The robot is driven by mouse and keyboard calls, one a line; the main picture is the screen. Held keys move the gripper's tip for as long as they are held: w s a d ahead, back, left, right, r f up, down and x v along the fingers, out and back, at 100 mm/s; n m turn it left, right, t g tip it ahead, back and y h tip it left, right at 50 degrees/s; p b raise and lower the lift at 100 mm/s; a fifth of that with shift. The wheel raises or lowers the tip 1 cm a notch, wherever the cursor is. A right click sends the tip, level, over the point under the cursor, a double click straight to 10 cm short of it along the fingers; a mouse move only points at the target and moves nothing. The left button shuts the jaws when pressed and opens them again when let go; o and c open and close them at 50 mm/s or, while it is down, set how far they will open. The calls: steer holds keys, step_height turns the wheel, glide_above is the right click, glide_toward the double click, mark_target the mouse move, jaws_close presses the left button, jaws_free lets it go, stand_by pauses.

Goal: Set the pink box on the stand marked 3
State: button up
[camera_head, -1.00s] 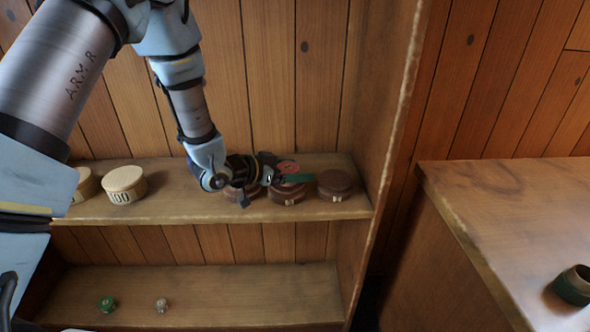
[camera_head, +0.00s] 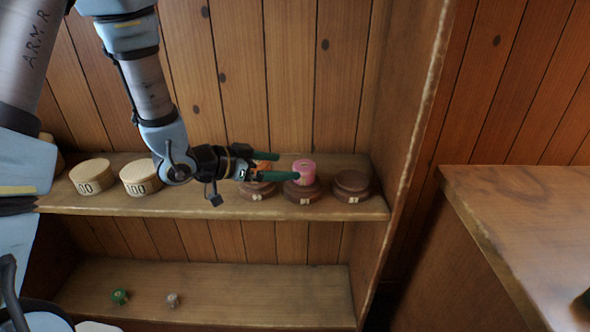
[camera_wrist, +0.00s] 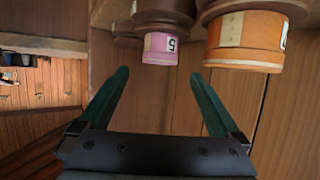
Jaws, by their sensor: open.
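The pink box (camera_head: 305,168), a small round spool, stands upright on the middle (camera_head: 302,192) of three dark brown round stands on the upper shelf. The pale mark on that stand is too small to read. In the wrist view the pink box (camera_wrist: 160,47) appears upside down, with a "5" on its label. My gripper (camera_head: 288,166) is open and empty, pointing right at the pink box from its left. In the wrist view the pink box lies just beyond and between the green fingertips (camera_wrist: 160,74), with no visible contact.
An orange spool (camera_wrist: 243,42) stands on the left dark stand (camera_head: 258,190), partly behind my gripper. The right dark stand (camera_head: 351,186) is empty. Pale round wooden blocks (camera_head: 141,178) stand further left. A green spool (camera_head: 120,296) and a grey one (camera_head: 172,299) are below.

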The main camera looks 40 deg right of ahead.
steer(key=shift+v, duration=0.8)
steer(key=w+a+n+t+y, duration=0.45)
steer(key=w+a, duration=0.35)
steer(key=a, duration=0.4)
steer(key=w+a+n+t+y, duration=0.3)
steer(key=w+a+n+y, duration=0.2)
steer(key=w+a, duration=0.45)
steer(key=s+a+r+n+g+y, duration=0.1)
steer(key=s+a+n, duration=0.3)
steer(key=a, duration=0.5)
steer(key=s+a+r+n+g+y, duration=0.2)
steer(key=s+a+n+g+y, duration=0.1)
steer(key=s+a, duration=0.5)
steer(key=shift+s+a+n, duration=0.4)
steer(key=shift+s+n, duration=0.1)
steer(key=shift+n, duration=0.25)
